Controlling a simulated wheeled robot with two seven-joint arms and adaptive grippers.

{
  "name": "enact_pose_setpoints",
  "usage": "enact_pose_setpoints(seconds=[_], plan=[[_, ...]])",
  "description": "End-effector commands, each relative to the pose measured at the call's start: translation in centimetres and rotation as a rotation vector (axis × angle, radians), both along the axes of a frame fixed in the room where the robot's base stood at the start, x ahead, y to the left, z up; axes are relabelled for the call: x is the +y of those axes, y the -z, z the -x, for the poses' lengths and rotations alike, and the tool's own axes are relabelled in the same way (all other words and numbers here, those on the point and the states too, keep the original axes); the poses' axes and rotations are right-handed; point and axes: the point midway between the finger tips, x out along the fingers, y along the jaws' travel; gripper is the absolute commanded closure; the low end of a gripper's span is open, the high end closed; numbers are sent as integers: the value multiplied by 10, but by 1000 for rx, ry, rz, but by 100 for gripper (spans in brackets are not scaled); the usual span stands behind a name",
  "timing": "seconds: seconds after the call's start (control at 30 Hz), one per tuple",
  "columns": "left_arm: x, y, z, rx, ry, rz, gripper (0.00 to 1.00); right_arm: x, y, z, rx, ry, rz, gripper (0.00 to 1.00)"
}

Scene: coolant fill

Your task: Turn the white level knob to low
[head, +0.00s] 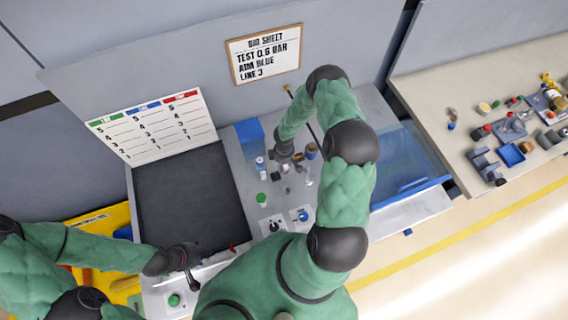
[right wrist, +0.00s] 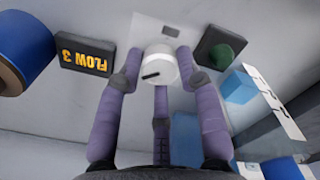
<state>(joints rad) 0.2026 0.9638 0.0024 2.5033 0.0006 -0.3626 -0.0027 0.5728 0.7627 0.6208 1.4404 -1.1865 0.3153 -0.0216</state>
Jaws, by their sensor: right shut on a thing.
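In the right wrist view, the white knob (right wrist: 162,66) sits on a pale plate. Its black pointer mark points left and slightly down in that view. My right gripper (right wrist: 158,72) has its purple fingers closed around the knob. In the head view, my right gripper (head: 285,152) is low over the grey bench, and the knob cannot be made out beneath it. My left gripper (head: 190,258) is near the front edge of the dark mat, away from the knob. Its fingers are too small and dark to judge.
Small bottles and panel dials (head: 272,224) crowd the bench around my right gripper. A dark mat (head: 190,195) lies clear at left; a blue clear-sided bin (head: 410,175) stands at right.

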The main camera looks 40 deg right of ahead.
Motion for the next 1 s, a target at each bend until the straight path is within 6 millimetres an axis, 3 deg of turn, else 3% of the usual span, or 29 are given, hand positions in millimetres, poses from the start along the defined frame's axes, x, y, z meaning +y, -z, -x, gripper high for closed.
enact_pose_setpoints(seconds=[0.47,1.0], plan=[[0,9,0,0,0,0,60,0,2,1,3,-71,1,96],[0,40,0,0,0,0,60,-1,2,1,3,-491,1,96]])
